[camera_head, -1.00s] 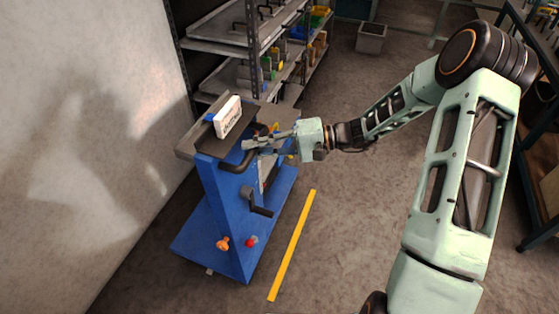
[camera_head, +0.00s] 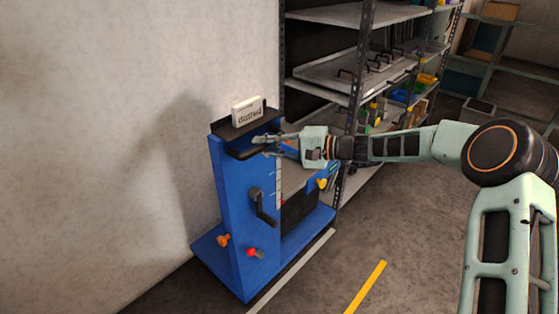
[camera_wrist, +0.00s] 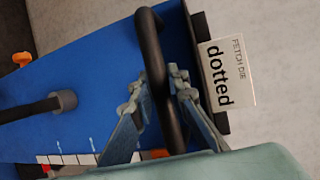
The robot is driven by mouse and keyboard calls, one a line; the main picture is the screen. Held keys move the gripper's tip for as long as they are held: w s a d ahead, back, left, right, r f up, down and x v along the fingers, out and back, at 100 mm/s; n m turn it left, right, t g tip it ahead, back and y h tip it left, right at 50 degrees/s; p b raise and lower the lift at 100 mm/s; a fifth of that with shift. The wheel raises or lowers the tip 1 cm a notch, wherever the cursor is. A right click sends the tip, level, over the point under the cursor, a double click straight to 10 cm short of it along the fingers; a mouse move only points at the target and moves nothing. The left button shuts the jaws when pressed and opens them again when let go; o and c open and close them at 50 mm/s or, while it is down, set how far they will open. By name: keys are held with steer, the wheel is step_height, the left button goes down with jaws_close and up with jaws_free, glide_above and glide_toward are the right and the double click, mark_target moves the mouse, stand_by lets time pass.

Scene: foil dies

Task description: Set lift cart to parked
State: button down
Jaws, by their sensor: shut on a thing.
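The blue lift cart (camera_head: 240,225) stands upright close to the left wall. A sign reading "FETCH DIE dotted" (camera_head: 248,111) is on its dark top; it shows in the wrist view too (camera_wrist: 228,75). My gripper (camera_head: 270,143) is at the cart's upper end, shut on its dark bar handle (camera_wrist: 150,45). In the wrist view, the fingers (camera_wrist: 157,90) sit on both sides of the bar. A black crank (camera_head: 262,207) is on the cart's face. Lower down are an orange knob (camera_head: 223,240) and a red knob (camera_head: 252,252). The cart's far side is partly hidden.
A metal shelf rack (camera_head: 330,70) with trays and small bins stands behind the cart. The pale wall (camera_head: 120,130) is at left. A white floor line (camera_head: 290,270) runs along the cart's right side, and a yellow strip (camera_head: 365,287) lies farther right on clear floor.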

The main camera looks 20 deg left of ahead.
steer(key=shift+w+a+r, duration=0.1)
steer(key=shift+w+a, duration=0.1)
steer(key=shift+a, duration=0.3)
steer(key=shift+w+a+r, duration=0.1)
steer(key=shift+w+a, duration=0.1)
steer(key=shift+a, duration=0.3)
steer(key=c, duration=1.9)
jaws_free()
steer(key=shift+a+f, duration=0.1)
steer(key=shift+a, duration=0.05)
steer(key=shift+o, duration=0.3)
steer(key=shift+d, duration=0.2)
steer(key=d+r, duration=0.2)
steer(key=d, duration=0.9)
steer(key=shift+w+d, duration=0.3)
steer(key=shift+a, duration=0.1)
